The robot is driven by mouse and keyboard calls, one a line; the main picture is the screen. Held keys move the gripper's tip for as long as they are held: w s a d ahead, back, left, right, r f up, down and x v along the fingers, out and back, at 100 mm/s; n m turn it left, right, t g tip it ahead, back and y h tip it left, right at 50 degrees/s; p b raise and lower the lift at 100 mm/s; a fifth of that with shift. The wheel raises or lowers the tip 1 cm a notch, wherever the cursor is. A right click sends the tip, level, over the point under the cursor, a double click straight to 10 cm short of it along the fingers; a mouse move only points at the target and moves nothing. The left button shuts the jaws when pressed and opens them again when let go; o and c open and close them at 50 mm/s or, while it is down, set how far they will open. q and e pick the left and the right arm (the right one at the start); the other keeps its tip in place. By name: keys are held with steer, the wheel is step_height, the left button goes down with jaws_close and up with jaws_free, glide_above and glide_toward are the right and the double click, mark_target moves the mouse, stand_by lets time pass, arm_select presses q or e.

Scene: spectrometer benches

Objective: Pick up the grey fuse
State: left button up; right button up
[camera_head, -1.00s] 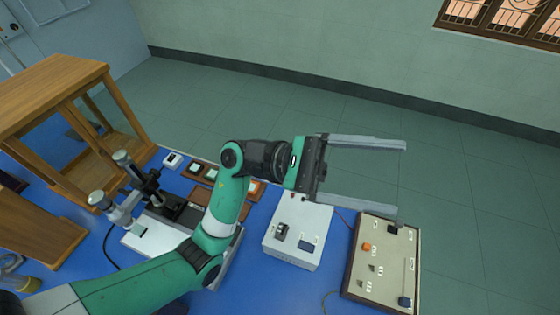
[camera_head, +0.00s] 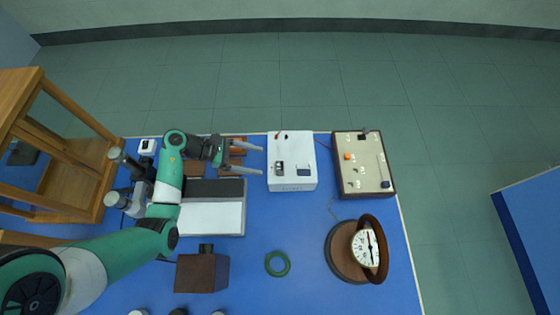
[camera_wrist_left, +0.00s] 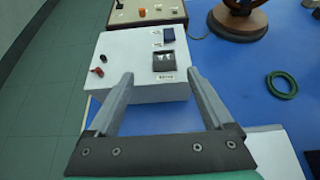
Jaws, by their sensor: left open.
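I cannot make out a part that is clearly the grey fuse. A white box (camera_head: 292,148) on the blue table carries a dark grey part (camera_head: 279,168) and a small blue part (camera_head: 303,170). In the left wrist view the white box (camera_wrist_left: 125,55) is just ahead, with the dark grey part (camera_wrist_left: 165,61) and blue part (camera_wrist_left: 168,35) on top. My left gripper (camera_head: 262,160) is open and empty, its fingers pointing right at the box's left side. Both fingers (camera_wrist_left: 159,76) show in the left wrist view. My right gripper is not in view.
A cream board (camera_head: 365,165) with an orange knob (camera_head: 347,157) stands right of the box. A round dial meter (camera_head: 366,248) and a green ring (camera_head: 277,264) are nearer. A microscope-like device (camera_head: 128,200) and wooden case (camera_head: 95,185) stand left. Blue table around the ring is clear.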

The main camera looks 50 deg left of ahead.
mark_target(279, 166)
arm_select(q)
steer(key=x, duration=0.4)
steer(key=shift+r, duration=0.1)
steer(key=x, duration=0.2)
steer(key=b+x, duration=0.1)
steer(key=x, duration=0.2)
steer(key=shift+s+d, duration=0.1)
steer(key=shift+d, duration=0.3)
steer(key=shift+r, duration=0.1)
jaws_close()
